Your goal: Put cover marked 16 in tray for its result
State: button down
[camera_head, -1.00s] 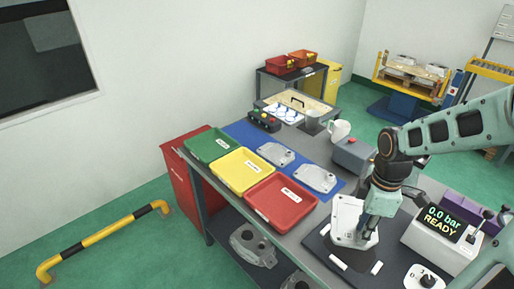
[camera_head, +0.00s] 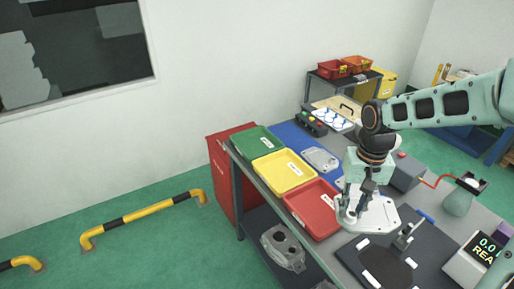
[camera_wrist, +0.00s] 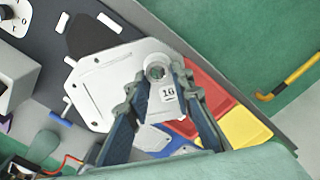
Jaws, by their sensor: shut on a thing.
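The light grey cover (camera_head: 378,214) is held in my gripper (camera_head: 354,205), lifted above the bench beside the red tray. In the wrist view the cover (camera_wrist: 115,82) carries a tag reading 16, and my gripper (camera_wrist: 158,76) is shut on its round boss. The green tray (camera_head: 257,142), yellow tray (camera_head: 284,171) and red tray (camera_head: 312,208) stand in a row along the bench's left edge and look empty. Their white labels are too small to read. The test fixture (camera_head: 385,262) on the dark mat has no cover on it.
A grey box, a squeeze bottle (camera_head: 460,198) with a red spout and a display unit (camera_head: 478,262) showing 0.0 stand on the right. A casting (camera_head: 283,247) sits on the lower shelf.

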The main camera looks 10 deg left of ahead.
aim_at(256, 146)
jog(key=i+j+u, duration=0.4)
jog(key=i+j, duration=1.4)
jog(key=i, duration=0.15)
